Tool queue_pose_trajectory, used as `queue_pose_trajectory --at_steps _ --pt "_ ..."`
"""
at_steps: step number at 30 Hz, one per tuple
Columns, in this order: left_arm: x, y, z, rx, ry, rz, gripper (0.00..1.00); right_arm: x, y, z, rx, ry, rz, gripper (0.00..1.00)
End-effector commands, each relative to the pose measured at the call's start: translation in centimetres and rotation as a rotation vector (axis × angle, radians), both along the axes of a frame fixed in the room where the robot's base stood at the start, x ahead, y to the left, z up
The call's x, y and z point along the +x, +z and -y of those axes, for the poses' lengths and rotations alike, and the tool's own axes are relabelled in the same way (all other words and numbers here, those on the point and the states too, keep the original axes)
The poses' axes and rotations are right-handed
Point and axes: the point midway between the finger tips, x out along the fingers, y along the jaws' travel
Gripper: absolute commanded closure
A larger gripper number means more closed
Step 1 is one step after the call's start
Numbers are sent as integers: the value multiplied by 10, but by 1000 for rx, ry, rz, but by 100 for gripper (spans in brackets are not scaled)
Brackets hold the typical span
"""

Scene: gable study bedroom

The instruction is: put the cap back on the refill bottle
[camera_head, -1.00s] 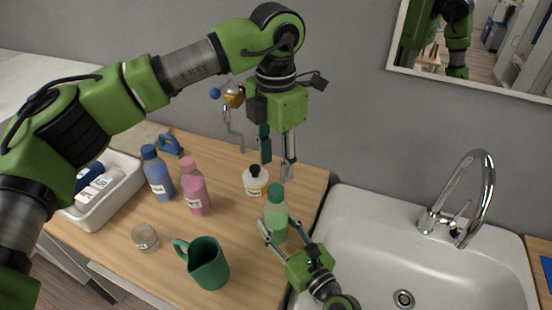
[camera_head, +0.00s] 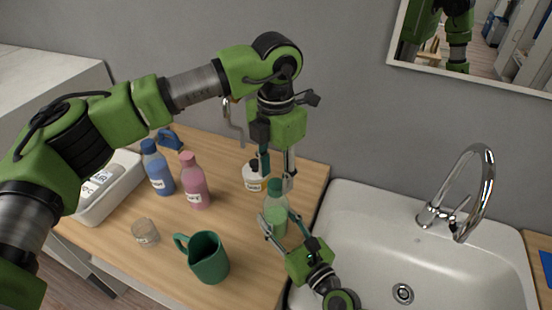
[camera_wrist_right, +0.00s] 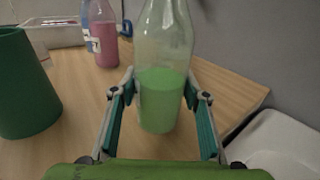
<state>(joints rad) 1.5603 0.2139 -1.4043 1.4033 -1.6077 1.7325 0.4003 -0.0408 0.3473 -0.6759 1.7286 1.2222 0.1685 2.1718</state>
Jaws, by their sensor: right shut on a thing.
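The refill bottle (camera_head: 276,216) is clear with green liquid and stands upright near the right edge of the wooden counter. A green cap (camera_head: 276,187) is at its top in the head view; whether it is fully seated I cannot tell. My right gripper (camera_head: 281,228) is shut on the bottle's body; the wrist view shows its fingers on both sides of the bottle (camera_wrist_right: 161,97), with the top out of frame. My left gripper (camera_head: 276,175) points down just above and behind the cap, fingers apart with nothing seen between them.
Pink (camera_head: 195,184) and blue (camera_head: 158,172) bottles, a green mug (camera_head: 208,260), a glass jar (camera_head: 145,233) and a white tray (camera_head: 118,196) are left. The sink (camera_head: 350,235) is right.

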Motion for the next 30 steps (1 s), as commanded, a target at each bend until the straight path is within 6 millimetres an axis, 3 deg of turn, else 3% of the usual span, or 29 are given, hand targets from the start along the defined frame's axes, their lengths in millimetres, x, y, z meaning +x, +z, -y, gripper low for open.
queue_pose_trajectory --at_steps 6,17,21,30 --pt "0 -23 0 -1 1 -1 61 0 0 0 0 0 0 100" --pt "0 -27 0 -1 1 1 61 0 0 0 0 0 0 100" --pt "0 -26 0 -1 1 1 98 0 0 0 0 0 0 100" --pt "0 -26 0 -1 -3 1 100 0 0 0 0 0 0 100"
